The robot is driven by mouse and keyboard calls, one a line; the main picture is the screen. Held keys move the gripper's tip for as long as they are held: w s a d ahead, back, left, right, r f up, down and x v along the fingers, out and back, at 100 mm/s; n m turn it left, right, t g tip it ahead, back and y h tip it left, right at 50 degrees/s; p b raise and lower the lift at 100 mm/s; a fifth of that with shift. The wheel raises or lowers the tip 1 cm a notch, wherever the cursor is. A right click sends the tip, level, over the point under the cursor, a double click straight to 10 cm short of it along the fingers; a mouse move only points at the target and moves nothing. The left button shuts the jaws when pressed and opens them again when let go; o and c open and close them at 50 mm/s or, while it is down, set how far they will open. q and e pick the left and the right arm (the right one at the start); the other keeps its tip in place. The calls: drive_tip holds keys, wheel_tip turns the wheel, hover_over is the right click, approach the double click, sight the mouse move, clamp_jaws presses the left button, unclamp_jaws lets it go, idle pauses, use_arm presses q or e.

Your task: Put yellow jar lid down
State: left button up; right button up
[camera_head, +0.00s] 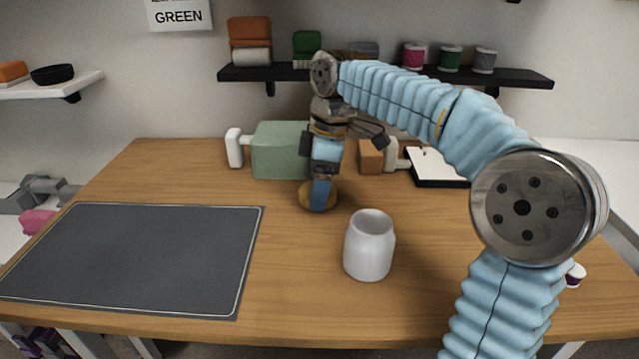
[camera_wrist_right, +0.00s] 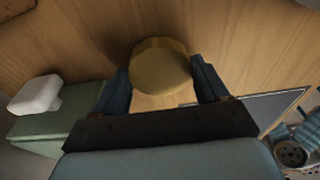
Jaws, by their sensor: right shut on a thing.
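The yellow jar lid (camera_head: 306,197) is at the middle of the wooden table, behind and left of the white jar (camera_head: 369,246). My right gripper (camera_head: 321,193) points down and is shut on it; a blue finger hides part of the lid. In the right wrist view the round lid (camera_wrist_right: 161,71) sits between the two blue fingers of the right gripper (camera_wrist_right: 162,78). The lid is at or very near the tabletop; I cannot tell whether it touches. The white jar stands upright with its mouth open. My left gripper is not in view.
A dark grey mat (camera_head: 130,257) covers the table's left part. A green box (camera_head: 280,150) with a white thing beside it stands behind the gripper. A brown block (camera_head: 370,157) and a clipboard (camera_head: 437,167) lie at the back right. Bare wood surrounds the lid.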

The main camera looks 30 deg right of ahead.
drive_tip(key=shift+f, duration=0.4)
drive_tip(key=o, duration=1)
drive_tip(key=shift+o, duration=0.2)
wheel_tip(320, 180, up, 13)
drive_tip(key=d+p, duration=0.1)
drive_tip(key=p, duration=0.1)
drive_tip(key=shift+s+d, duration=0.25)
drive_tip(key=shift+s, duration=0.2)
drive_tip(key=shift+f, duration=0.15)
